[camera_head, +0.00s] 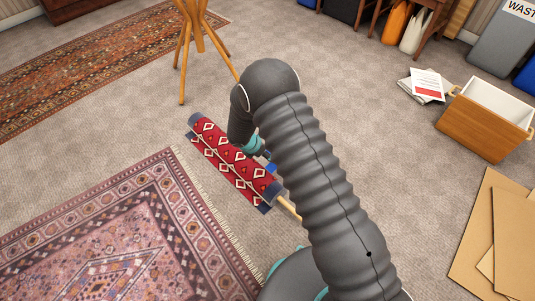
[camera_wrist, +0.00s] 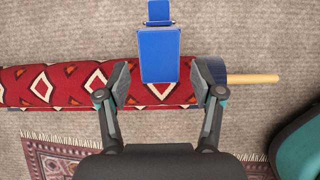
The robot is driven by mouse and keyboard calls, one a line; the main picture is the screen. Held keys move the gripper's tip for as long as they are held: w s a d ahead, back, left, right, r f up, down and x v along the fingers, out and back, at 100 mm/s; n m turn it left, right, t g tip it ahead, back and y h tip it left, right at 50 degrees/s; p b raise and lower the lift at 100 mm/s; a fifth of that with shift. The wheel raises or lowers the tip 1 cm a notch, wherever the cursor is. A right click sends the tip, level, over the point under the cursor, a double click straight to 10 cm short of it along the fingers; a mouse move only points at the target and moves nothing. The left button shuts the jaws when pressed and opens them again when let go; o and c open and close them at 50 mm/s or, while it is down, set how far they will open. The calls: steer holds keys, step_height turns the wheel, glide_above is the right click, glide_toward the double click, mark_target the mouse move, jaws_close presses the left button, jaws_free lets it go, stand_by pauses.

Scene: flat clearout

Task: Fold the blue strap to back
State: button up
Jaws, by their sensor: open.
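A rolled red rug with white diamond patterns (camera_head: 230,158) lies on the carpet in the head view, and it also crosses the wrist view (camera_wrist: 45,86). The blue strap (camera_wrist: 160,55) lies on the roll near its right end in the wrist view, with a narrower blue tab beyond the roll's upper side. A bit of the strap shows in the head view (camera_head: 271,168). My gripper (camera_wrist: 159,82) is open, with one finger on each side of the strap. I cannot tell whether the fingers touch it. My arm hides part of the roll in the head view.
A wooden pole (camera_wrist: 252,78) sticks out of the roll's right end. A fringed patterned rug (camera_head: 125,235) lies in front of it. A wooden tripod stand (camera_head: 199,45) is behind. A wooden crate (camera_head: 474,126), papers (camera_head: 426,84) and cardboard sheets (camera_head: 515,245) are at right.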

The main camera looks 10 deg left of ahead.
steer(key=v, duration=1)
steer(key=shift+r, duration=0.15)
